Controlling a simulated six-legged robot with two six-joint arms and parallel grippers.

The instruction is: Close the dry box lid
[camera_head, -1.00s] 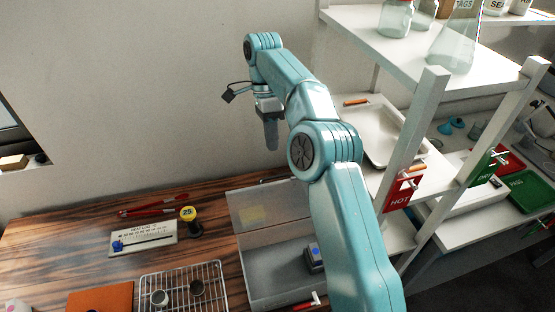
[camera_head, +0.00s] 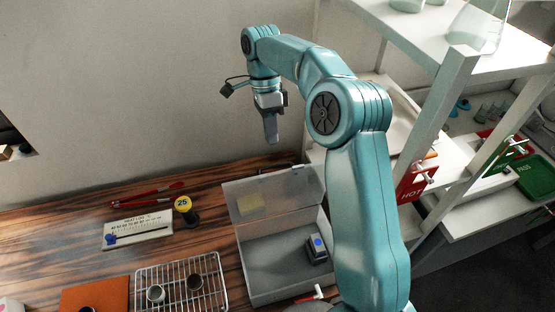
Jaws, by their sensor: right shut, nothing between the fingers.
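The dry box (camera_head: 268,270) stands on the wooden table, a clear grey box with its translucent lid (camera_head: 285,189) raised open at the back. A yellow label shows on the lid, and a small dark device with a blue spot (camera_head: 317,249) sits inside the box. My right gripper (camera_head: 270,130) is shut and empty, pointing down, above and behind the raised lid. It appears apart from the lid. My right arm covers the right side of the box. My left gripper is not in view.
A wire rack (camera_head: 180,284) with two small cups stands left of the box. A yellow-topped weight marked 25 (camera_head: 184,206), a white gauge plate (camera_head: 138,230) and red tongs (camera_head: 148,194) lie behind it. White shelving (camera_head: 440,100) stands close on the right.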

